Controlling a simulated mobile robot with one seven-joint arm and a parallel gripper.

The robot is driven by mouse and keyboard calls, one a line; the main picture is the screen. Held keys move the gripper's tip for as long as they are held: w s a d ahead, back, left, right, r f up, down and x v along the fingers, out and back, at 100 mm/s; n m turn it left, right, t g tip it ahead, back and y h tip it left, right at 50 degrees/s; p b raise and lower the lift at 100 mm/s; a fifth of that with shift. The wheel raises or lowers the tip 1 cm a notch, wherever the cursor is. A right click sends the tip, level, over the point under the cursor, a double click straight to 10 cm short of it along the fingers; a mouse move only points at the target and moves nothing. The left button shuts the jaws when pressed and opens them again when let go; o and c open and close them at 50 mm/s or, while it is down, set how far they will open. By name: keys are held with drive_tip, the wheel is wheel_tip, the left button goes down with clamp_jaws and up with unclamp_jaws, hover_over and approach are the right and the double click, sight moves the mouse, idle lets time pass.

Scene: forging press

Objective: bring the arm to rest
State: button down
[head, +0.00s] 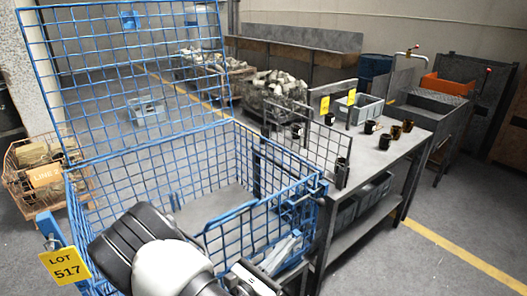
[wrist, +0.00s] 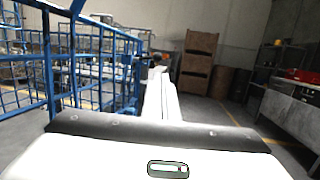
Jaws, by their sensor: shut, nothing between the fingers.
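My gripper (wrist: 158,76) shows in the wrist view, its pale fingers together and pointing forward, with nothing held. My white and black arm shows at the bottom of the head view, in front of the blue wire cage (head: 255,152). The hand is near the cage's front right corner, partly cut off by the picture's lower edge. In the wrist view the cage's blue bars (wrist: 48,62) stand close on the left of the fingers. I cannot tell whether the hand touches the cage.
A grey table (head: 375,160) with several small dark cups stands right of the cage. A yellow LOT 517 sign (head: 66,266) hangs at its front left. A wire bin marked LINE 7 (head: 45,176) is at left. Clear floor (head: 400,268) lies at lower right, with a yellow line.

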drive_tip(key=s+d+r+m+g+y, duration=0.4)
drive_tip(key=s+d+r+m+g, duration=0.15)
drive_tip(key=s+m+g, duration=0.35)
drive_tip(key=s+d+r+m+g+y, duration=0.3)
drive_tip(key=s+d+r+m+g, duration=0.3)
drive_tip(key=m, duration=0.5)
drive_tip(key=s+a+r+m+t+y+p, duration=0.1)
drive_tip(key=r+p, duration=0.3)
drive_tip(key=r, duration=0.4)
drive_tip(key=s+a+r+m+t+y+p, duration=0.1)
drive_tip(key=a+r+m+t+y+p, duration=0.2)
drive_tip(key=r, duration=0.5)
drive_tip(key=s+a+r+m+t+y+p, duration=0.2)
drive_tip(key=r+p, duration=0.3)
drive_tip(key=r, duration=0.4)
drive_tip(key=shift+m+y+p, duration=0.4)
drive_tip(key=shift+m+y, duration=0.1)
drive_tip(key=shift+s, duration=0.1)
